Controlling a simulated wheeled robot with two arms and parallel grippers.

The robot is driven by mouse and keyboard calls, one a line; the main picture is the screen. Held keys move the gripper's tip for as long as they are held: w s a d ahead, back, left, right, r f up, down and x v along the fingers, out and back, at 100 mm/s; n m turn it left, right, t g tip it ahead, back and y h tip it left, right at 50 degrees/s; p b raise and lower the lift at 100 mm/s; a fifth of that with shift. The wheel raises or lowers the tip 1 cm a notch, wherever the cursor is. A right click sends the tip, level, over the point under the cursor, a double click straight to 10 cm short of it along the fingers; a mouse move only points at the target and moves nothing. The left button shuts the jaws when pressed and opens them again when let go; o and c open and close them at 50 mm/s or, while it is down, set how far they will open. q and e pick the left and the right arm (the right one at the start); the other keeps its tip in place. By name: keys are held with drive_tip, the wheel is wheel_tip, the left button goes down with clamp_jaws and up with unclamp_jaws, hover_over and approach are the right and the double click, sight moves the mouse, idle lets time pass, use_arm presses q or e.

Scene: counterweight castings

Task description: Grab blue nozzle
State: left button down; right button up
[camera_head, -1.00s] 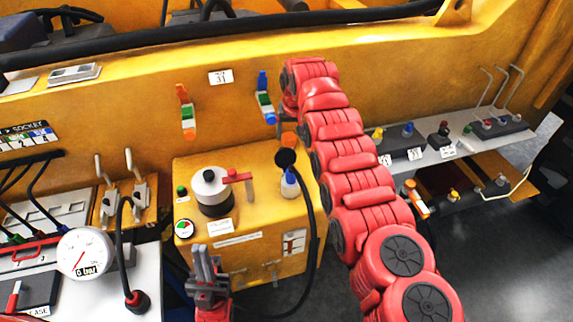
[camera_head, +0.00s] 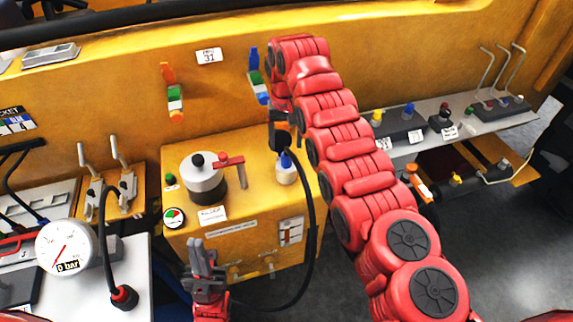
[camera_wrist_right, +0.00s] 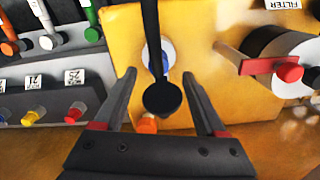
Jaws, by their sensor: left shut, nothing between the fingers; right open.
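A white holder with a blue nozzle-like tip (camera_head: 286,160) stands on the yellow box; in the right wrist view its blue and white parts (camera_wrist_right: 155,54) lie partly hidden behind a black hose and its round black end (camera_wrist_right: 162,97). A small orange part (camera_wrist_right: 147,124) shows beside that end. My right gripper (camera_wrist_right: 158,78) is open, its fingers on either side of the hose end, which appears apart from both. In the head view the right arm largely hides its fingers. My left gripper (camera_head: 203,243) is shut and empty in front of the yellow box.
A blue-and-green part (camera_head: 259,85) and an orange-and-green part (camera_head: 174,95) hang on the yellow wall. A red-handled valve (camera_head: 205,175) stands on the box. A gauge (camera_head: 66,247) is at left. Valve blocks (camera_head: 400,125) sit on a shelf at right.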

sight(286, 154)
drive_tip(key=shift+f, duration=0.9)
wheel_tip(286, 154, down, 5)
drive_tip(key=p, duration=0.3)
drive_tip(key=shift+d+r+p, duration=0.1)
drive_tip(key=shift+p, duration=0.3)
drive_tip(key=shift+w+f, duration=0.1)
drive_tip(key=shift+f, duration=0.15)
clamp_jaws()
